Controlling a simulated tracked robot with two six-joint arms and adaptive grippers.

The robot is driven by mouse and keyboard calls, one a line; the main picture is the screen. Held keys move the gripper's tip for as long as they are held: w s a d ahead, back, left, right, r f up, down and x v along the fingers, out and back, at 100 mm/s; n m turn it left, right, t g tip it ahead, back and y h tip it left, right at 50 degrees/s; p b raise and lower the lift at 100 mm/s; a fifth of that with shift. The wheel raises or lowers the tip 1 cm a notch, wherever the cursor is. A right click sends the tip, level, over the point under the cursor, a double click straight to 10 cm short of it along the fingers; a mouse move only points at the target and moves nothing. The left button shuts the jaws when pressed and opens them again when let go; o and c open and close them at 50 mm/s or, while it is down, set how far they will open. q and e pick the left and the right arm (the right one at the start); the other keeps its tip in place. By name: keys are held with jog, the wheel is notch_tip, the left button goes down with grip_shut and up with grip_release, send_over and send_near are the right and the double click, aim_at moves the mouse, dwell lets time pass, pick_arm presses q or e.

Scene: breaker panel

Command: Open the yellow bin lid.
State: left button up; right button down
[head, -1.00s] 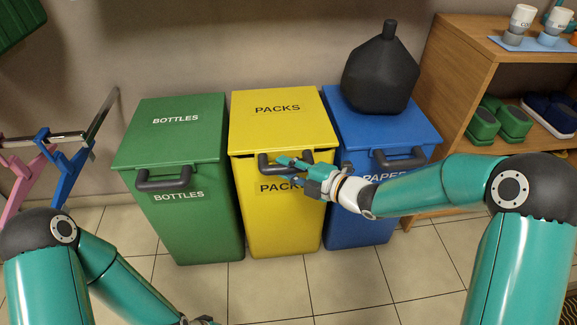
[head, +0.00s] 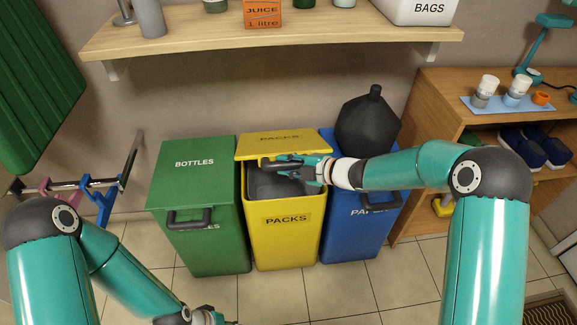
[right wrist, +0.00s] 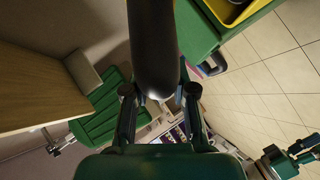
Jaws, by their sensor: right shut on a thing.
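The yellow bin (head: 284,240) marked PACKS stands between a green and a blue bin. Its yellow lid (head: 262,145) is tilted up at the front, and a gap shows a dark grey interior or contents (head: 275,185). My right gripper (head: 292,161) is shut on the lid's dark handle (head: 268,164). In the right wrist view the dark handle (right wrist: 154,45) runs between the fingers of my right gripper (right wrist: 158,92). My left gripper (head: 208,319) is low at the bottom edge, mostly cut off, so its fingers cannot be judged.
The green bin (head: 200,240) is shut on the left. A wall shelf (head: 275,35) with items hangs above the bins. A wooden shelf unit (head: 425,125) stands at right. The tiled floor in front is clear.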

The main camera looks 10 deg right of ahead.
jog(key=shift+w+r+p, duration=0.35)
jog(key=shift+r+p, duration=0.15)
jog(key=shift+r, duration=0.15)
jog(key=shift+w+r+p, duration=0.4)
jog(key=shift+r+p, duration=0.15)
jog(key=shift+r, duration=0.05)
jog(key=shift+w+r+p, duration=0.35)
jog(key=shift+r+p, duration=0.15)
jog(key=shift+r, duration=0.15)
jog(key=c, duration=0.9)
grip_release()
jog(key=shift+s+d, duration=0.1)
jog(key=v, duration=1.1)
jog(key=shift+s+d, duration=0.2)
jog(key=shift+d, duration=0.05)
jog(key=shift+c, duration=0.3)
